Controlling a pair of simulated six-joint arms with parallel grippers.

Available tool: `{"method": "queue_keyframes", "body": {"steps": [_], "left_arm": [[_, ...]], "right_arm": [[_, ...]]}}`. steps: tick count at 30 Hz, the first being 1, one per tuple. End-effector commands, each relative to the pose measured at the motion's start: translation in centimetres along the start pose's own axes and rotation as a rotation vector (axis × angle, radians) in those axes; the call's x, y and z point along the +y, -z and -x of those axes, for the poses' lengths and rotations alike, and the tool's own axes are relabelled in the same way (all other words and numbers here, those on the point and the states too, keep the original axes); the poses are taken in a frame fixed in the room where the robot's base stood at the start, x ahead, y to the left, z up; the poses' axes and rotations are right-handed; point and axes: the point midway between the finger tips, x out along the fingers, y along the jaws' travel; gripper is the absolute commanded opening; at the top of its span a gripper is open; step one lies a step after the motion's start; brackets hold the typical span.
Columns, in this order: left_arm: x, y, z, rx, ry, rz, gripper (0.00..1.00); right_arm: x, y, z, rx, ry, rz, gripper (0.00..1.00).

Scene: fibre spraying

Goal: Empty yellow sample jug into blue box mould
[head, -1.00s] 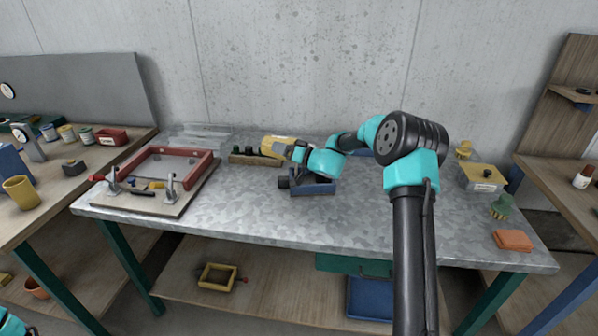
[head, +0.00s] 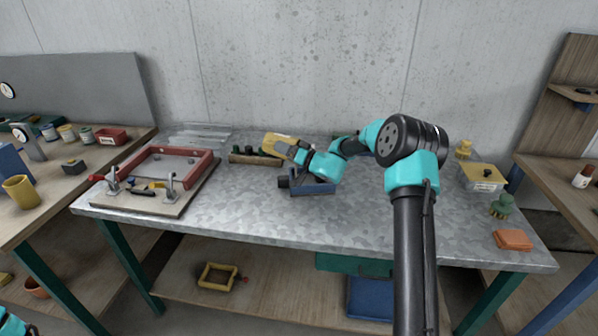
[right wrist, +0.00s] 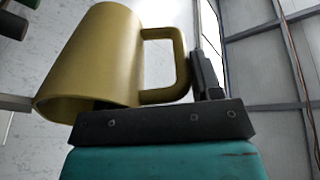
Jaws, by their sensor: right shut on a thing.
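The yellow jug (head: 272,145) is in my right gripper (head: 298,154), tipped on its side above the back of the metal bench. In the right wrist view the jug (right wrist: 95,60) fills the left, its handle by the jaws. Its contents are not visible. The blue box mould (head: 322,188) sits on the bench below and a little right of the jug, partly covered by my right gripper and forearm. A dark knob-like part is at its left side. My left gripper is not in view; only a bit of teal arm shows at the bottom left.
A red frame (head: 160,160) with clamps lies on a board at the bench's left. A yellow-lidded tub (head: 484,180), green brush (head: 502,205) and orange block (head: 513,240) are at right. The front middle of the bench is clear.

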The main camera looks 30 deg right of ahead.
Motion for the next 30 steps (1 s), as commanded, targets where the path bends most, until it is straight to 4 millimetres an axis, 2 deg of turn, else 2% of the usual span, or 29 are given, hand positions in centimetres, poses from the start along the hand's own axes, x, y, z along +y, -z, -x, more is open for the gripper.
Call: {"method": "queue_keyframes", "body": {"steps": [24, 30], "left_arm": [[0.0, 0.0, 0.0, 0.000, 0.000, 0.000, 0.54], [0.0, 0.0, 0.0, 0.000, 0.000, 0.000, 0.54]], "right_arm": [[-0.1, 0.2, 0.7, 0.074, 0.045, -0.006, 0.12], [-0.1, 0.0, -0.4, -0.036, -0.021, 0.007, 0.11]]}}
